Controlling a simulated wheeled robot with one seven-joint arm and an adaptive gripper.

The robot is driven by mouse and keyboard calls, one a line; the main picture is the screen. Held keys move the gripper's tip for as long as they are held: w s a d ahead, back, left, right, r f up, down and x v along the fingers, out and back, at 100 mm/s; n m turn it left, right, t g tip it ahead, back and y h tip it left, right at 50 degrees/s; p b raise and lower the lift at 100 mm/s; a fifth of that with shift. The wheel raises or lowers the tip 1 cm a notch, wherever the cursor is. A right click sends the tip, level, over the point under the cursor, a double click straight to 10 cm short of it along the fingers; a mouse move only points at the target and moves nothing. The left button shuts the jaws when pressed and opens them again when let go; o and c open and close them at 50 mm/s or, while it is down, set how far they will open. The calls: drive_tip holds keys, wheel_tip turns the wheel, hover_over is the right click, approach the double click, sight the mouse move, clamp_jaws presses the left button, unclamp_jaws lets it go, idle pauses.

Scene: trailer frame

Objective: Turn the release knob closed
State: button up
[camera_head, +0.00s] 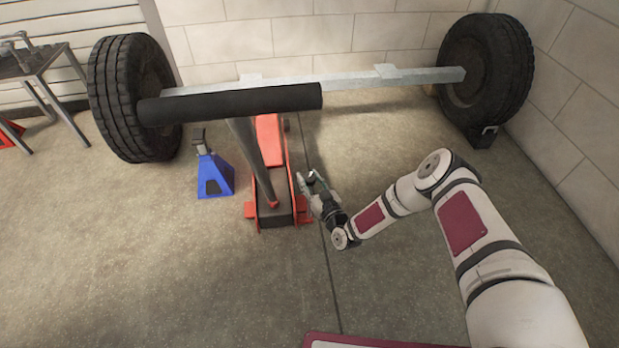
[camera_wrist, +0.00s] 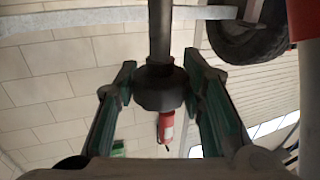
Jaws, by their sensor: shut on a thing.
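The red floor jack (camera_head: 268,150) stands under the trailer axle, with its grey handle shaft rising to a thick black grip (camera_head: 230,103). My gripper (camera_head: 311,178) is low beside the jack's right side, towards its near end. In the wrist view, my gripper (camera_wrist: 160,92) is shut on the dark faceted release knob (camera_wrist: 160,90), with one green-padded finger on each side. A dark shaft runs from the knob to the top of that view. In the head view the knob is mostly hidden by the fingers, and its turn angle cannot be told.
The pale axle beam (camera_head: 340,80) spans two tyres, left (camera_head: 128,95) and right (camera_head: 485,70). A blue jack stand (camera_head: 213,172) is left of the jack. A metal bench (camera_head: 35,65) stands far left.

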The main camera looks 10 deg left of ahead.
drive_tip(key=m+t+h, duration=0.1)
drive_tip(key=m+h, duration=0.1)
drive_tip(key=h, duration=0.2)
drive_tip(key=m+t+h, duration=0.2)
drive_tip(key=m+h, duration=0.1)
drive_tip(key=h, duration=0.1)
drive_tip(key=shift+s+a+m+p, duration=0.1)
drive_tip(key=shift+a+m+p, duration=0.05)
drive_tip(key=shift+m+p, duration=0.15)
drive_tip(key=m+h+b, duration=0.1)
drive_tip(key=m+h, duration=0.1)
drive_tip(key=h, duration=0.2)
drive_tip(key=m+g+h+b, duration=0.1)
drive_tip(key=m+h, duration=0.2)
drive_tip(key=h, duration=0.1)
drive_tip(key=shift+m+h, duration=0.4)
drive_tip(key=shift+h, duration=0.1)
drive_tip(key=o, duration=1.1)
drive_tip(key=shift+o, duration=0.2)
drive_tip(key=v, duration=0.7)
drive_tip(key=shift+s, duration=0.15)
drive_tip(key=shift+c, duration=0.2)
